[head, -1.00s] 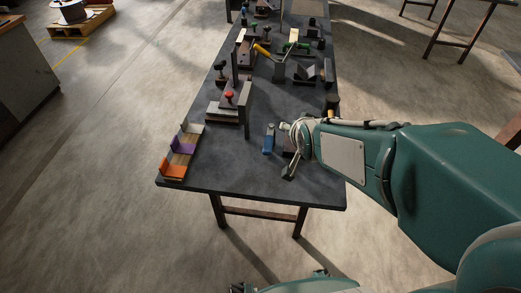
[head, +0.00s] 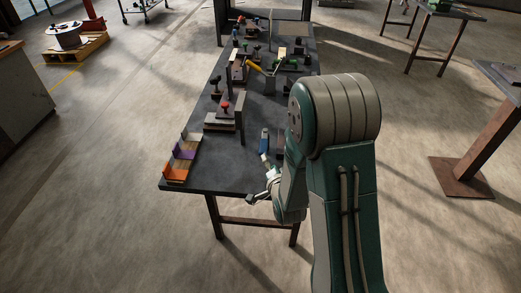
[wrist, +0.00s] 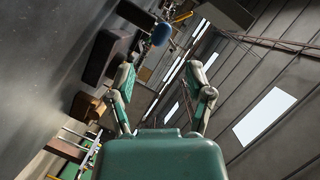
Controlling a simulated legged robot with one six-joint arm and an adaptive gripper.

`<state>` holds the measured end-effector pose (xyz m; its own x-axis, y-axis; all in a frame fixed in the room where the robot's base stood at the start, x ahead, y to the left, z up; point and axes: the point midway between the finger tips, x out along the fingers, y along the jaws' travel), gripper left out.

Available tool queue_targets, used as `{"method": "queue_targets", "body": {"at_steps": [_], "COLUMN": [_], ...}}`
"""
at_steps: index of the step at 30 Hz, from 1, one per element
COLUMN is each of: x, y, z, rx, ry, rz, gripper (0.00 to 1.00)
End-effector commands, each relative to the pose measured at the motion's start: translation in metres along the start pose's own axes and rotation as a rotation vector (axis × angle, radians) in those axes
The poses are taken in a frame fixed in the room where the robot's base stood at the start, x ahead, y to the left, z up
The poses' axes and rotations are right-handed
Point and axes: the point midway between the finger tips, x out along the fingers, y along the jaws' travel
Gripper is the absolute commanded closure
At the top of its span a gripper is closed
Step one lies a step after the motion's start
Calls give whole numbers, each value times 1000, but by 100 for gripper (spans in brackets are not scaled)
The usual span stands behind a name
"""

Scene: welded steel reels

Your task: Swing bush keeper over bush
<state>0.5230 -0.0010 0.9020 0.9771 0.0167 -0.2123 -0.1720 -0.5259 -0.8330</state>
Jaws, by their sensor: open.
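I cannot tell for certain which part is the bush keeper or which is the bush. A fixture with a red knob (head: 225,106) and an upright plate (head: 240,117) stands on the left side of the dark bench. My gripper (head: 262,185) is at the bench's near edge, in front of that fixture and apart from it. In the wrist view its two fingers (wrist: 163,95) are spread with nothing between them. A blue ball-shaped knob (wrist: 160,33) shows beyond the fingers in the wrist view, near a dark block (wrist: 105,55). My arm hides part of the bench's right side.
Orange (head: 175,173), purple (head: 184,150) and pale trays line the near left edge. A yellow-handled tool (head: 254,67) and several knobbed fixtures crowd the far half. The near middle of the bench (head: 222,172) is bare.

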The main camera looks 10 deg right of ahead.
Motion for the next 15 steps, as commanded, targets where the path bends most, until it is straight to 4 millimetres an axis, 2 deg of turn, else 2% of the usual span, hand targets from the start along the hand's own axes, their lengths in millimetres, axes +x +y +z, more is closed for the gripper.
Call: {"method": "queue_targets", "body": {"at_steps": [9, 15], "x": [57, 87], "y": [-1, -1], "z": [2, 2], "rx": [-4, -4], "ry": [1, 0], "rz": [0, 1], "gripper": [33, 33]}}
